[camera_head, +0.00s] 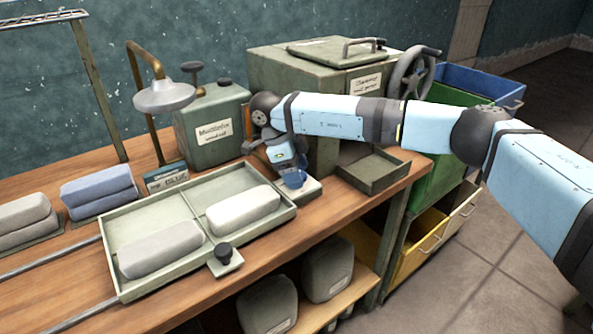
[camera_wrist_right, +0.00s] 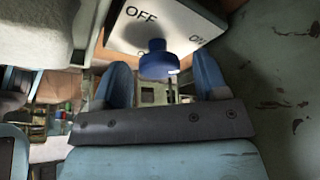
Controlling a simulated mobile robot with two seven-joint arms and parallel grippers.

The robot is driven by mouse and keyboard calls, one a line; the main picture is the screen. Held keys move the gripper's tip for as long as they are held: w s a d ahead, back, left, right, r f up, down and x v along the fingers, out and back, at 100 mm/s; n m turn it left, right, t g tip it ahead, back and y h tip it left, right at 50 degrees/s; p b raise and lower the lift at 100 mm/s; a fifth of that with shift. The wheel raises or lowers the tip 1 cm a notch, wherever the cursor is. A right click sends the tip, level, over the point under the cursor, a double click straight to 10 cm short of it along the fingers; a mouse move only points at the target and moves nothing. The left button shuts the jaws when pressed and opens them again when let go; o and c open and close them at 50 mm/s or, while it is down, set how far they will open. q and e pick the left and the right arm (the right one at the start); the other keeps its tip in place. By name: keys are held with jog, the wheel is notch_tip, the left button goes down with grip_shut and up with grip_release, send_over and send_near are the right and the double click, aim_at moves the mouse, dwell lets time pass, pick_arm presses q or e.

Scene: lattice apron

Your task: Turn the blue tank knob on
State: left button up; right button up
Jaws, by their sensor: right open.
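The blue knob (camera_head: 294,178) stands on a small pale plate (camera_head: 306,190) on the bench, right of the tray. In the right wrist view the knob (camera_wrist_right: 156,60) shows large, and its plate (camera_wrist_right: 170,22) bears the words OFF and ON. My right gripper (camera_head: 288,165) is low over the knob. In its wrist view the two blue fingers (camera_wrist_right: 162,76) are open, one on each side of the knob, with gaps visible between. Whether the knob stands between the fingertips in depth is hard to tell. My left gripper is not in view.
A divided green tray (camera_head: 155,201) with two pale bundles lies to the left. A black knob (camera_head: 223,252) sits on a plate at its front. A labelled green tank (camera_head: 212,125) and a large green box (camera_head: 280,70) stand behind. A shallow empty bin (camera_head: 375,172) is at the right.

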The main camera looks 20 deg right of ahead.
jog(key=shift+r, duration=0.15)
jog(key=shift+a+r, duration=0.2)
jog(key=shift+r, duration=0.1)
pick_arm(q)
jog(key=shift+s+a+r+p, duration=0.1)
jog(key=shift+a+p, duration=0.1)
jog(key=shift+p, duration=0.6)
pick_arm(e)
jog(key=v, duration=1.3)
jog(key=shift+d, duration=0.1)
